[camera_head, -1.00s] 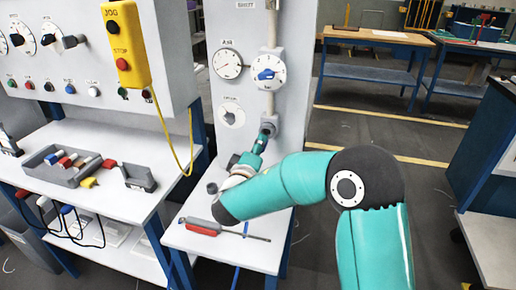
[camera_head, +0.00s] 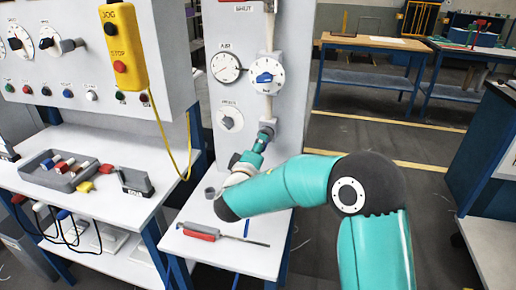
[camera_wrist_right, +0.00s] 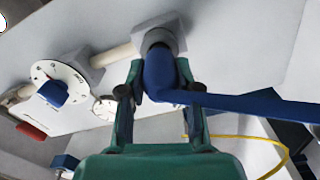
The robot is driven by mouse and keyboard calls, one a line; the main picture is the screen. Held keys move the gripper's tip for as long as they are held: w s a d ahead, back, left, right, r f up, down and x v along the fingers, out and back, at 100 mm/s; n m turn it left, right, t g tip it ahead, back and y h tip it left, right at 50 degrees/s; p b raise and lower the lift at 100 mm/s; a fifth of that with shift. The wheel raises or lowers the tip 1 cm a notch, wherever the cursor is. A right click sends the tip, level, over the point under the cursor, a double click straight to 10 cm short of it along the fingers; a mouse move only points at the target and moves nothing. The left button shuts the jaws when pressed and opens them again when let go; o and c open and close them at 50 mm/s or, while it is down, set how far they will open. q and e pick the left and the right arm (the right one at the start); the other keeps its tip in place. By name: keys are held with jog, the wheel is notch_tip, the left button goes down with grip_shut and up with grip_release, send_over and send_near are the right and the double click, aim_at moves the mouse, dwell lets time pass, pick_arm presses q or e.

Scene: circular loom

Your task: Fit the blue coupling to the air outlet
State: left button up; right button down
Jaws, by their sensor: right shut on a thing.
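The air outlet is a grey fitting (camera_head: 268,127) low on the white panel, below the blue-knobbed valve (camera_head: 266,77). It also shows in the right wrist view (camera_wrist_right: 158,38) as a grey block with a dark round mouth. The blue coupling (camera_wrist_right: 160,75) has its upper end at that mouth, in line with it and apparently touching; I cannot tell how deep it sits. A blue hose (camera_wrist_right: 245,103) runs off to the right from it. My right gripper (camera_wrist_right: 160,82) is shut on the coupling, a finger on each side. In the head view my right gripper (camera_head: 261,143) hides most of the coupling. My left gripper is out of view.
A small white shelf (camera_head: 260,258) under the outlet bears a red-handled tool (camera_head: 200,232) and a grey cup (camera_head: 210,192). The yellow pendant (camera_head: 124,50) hangs at the left with its yellow cable (camera_head: 188,150). A grey tray (camera_head: 58,172) stands on the left bench.

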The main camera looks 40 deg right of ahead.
jog(key=shift+w+d, duration=0.1)
jog(key=shift+d, duration=0.1)
jog(key=shift+w+d+b, duration=0.25)
jog(key=shift+d+b, duration=0.05)
jog(key=shift+b, duration=0.15)
jog(key=c, duration=0.7)
grip_release()
jog(key=v, duration=1.2)
